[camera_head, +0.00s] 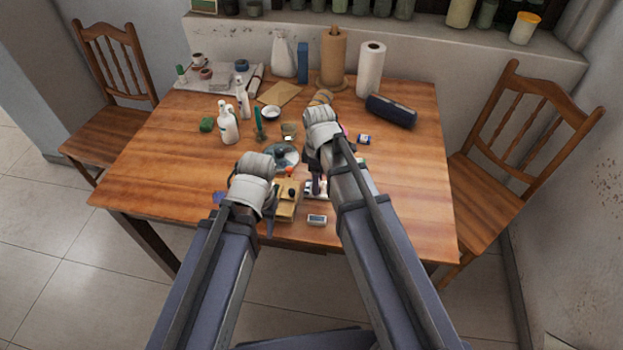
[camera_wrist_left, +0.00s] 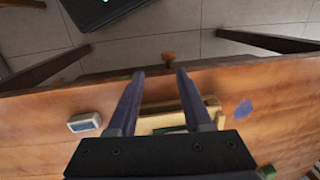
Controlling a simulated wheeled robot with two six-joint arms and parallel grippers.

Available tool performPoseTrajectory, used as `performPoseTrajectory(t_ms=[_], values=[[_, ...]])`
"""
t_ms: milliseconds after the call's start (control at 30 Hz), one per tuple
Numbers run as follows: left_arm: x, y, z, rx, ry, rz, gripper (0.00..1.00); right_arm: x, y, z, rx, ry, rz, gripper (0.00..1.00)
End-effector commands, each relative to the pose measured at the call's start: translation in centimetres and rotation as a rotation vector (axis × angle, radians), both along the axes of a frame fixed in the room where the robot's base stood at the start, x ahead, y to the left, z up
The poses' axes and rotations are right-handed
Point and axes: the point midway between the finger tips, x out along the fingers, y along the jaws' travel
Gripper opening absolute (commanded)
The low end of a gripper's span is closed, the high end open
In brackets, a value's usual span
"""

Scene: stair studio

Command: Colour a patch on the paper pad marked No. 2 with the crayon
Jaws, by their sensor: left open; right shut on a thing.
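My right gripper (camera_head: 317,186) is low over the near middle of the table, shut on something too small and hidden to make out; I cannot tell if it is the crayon. A small pale pad-like thing (camera_head: 310,189) shows beside its fingers, partly covered; no number is readable. My left gripper (camera_head: 273,216) is at the near edge, beside a yellowish tray or box (camera_head: 286,210).
A small blue-and-white block (camera_head: 317,219) lies near the front edge. White bottles (camera_head: 229,127), a small bowl (camera_head: 271,113), paper rolls (camera_head: 370,70) and a dark case (camera_head: 391,110) stand farther back. The table's right side (camera_head: 415,185) is clear. Chairs flank it.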

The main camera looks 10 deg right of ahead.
Motion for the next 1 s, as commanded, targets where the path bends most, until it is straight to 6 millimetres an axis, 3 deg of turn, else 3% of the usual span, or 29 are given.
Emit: performPoseTrajectory(t_ms=[467, 800, 1000], values=[[0.0, 0.0, -0.1, 0.000, 0.000, 0.000, 0.50, -0.6, -1.8, -0.1, -0.003, 0.001, -0.002, 0.09], [0.0, 0.0, 0.1, 0.000, 0.000, 0.000, 0.50, -1.4, -4.1, 0.1, -0.002, 0.001, -0.001, 0.09], [0.0, 0.0, -0.2, 0.000, 0.000, 0.000, 0.50, -1.4, -4.2, -0.2, -0.002, 0.001, 0.001, 0.09]])
